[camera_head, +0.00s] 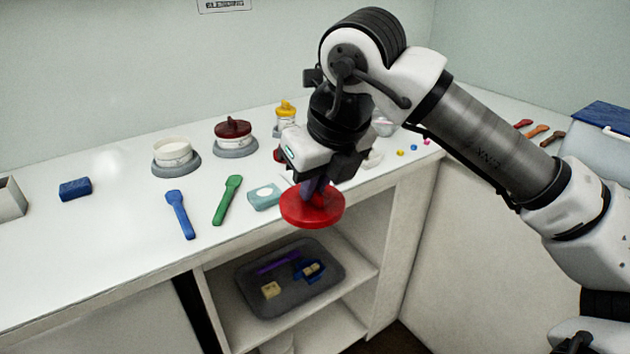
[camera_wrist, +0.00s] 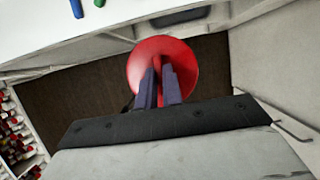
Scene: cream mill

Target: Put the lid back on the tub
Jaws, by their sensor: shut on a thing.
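My gripper (camera_head: 318,195) is shut on a bright red round lid (camera_head: 312,212) and holds it in the air by the counter's front edge, above the lower shelf. In the wrist view the two fingers (camera_wrist: 160,80) meet at the middle of the red lid (camera_wrist: 142,56). An open-looking white tub (camera_head: 173,152) stands upright on a grey round base at the back left of the counter, well apart from my gripper. To its right, another tub on a grey base wears a dark red lid (camera_head: 233,128). A small jar with a yellow top (camera_head: 286,108) stands farther right, partly hidden by my arm.
A blue spatula (camera_head: 180,213), a green spatula (camera_head: 227,199) and a pale teal box (camera_head: 264,196) lie on the counter (camera_head: 110,235). A blue block (camera_head: 75,188) lies at left. A dark tray (camera_head: 262,306) with small items sits on the shelf below.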

